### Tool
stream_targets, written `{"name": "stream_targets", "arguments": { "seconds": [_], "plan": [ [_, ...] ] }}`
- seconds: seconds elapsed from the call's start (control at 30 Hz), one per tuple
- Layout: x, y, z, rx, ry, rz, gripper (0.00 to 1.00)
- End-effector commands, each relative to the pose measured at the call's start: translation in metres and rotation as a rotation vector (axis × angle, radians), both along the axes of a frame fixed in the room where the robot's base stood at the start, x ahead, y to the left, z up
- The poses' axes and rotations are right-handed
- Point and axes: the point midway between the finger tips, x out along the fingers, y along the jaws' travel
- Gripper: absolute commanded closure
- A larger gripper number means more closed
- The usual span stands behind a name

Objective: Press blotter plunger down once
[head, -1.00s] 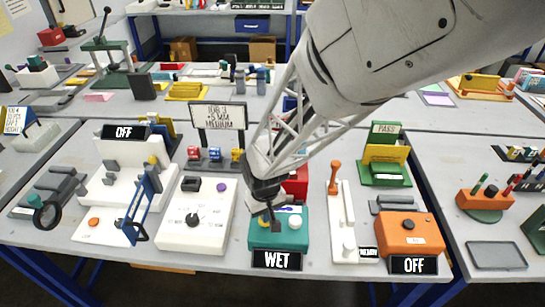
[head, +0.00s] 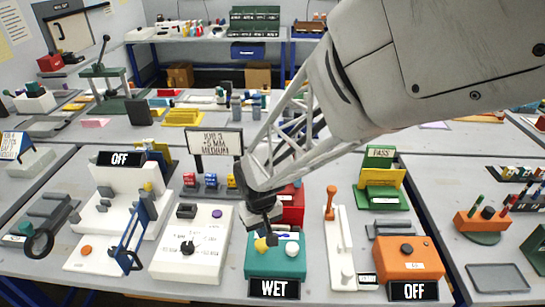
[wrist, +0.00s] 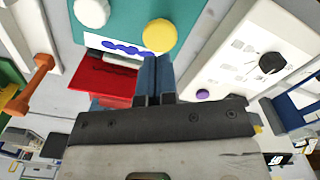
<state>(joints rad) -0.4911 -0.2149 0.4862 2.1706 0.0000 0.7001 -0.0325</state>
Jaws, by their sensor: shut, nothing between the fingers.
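The teal box (head: 260,268) with a "WET" sign (head: 275,289) stands at the table's front edge in the head view. Its top carries a yellow knob (head: 261,244), a white knob (head: 292,249) and a pale strip with a blue squiggle. I cannot tell for certain which knob is the plunger. My gripper (head: 270,238) points down over the back of the box, shut and empty. In the wrist view its fingertips (wrist: 153,62) lie close to the yellow knob (wrist: 160,36); the white knob (wrist: 91,12) is farther off. Contact cannot be told.
A white box (head: 200,262) with a black dial stands left. A red box (head: 292,205) is behind. A white stand with an orange lever (head: 331,200) and an orange box (head: 408,268) with an "OFF" sign are to the right.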

Motion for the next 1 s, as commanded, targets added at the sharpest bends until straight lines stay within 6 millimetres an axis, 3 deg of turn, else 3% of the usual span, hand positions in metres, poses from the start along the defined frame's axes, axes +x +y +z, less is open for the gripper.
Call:
{"name": "stream_targets", "arguments": {
  "seconds": [0.3,1.0],
  "plan": [
    [0.000,0.000,0.013,0.001,-0.001,0.000,1.00],
    [0.000,-0.002,0.015,0.001,-0.002,-0.003,1.00]
  ]
}}
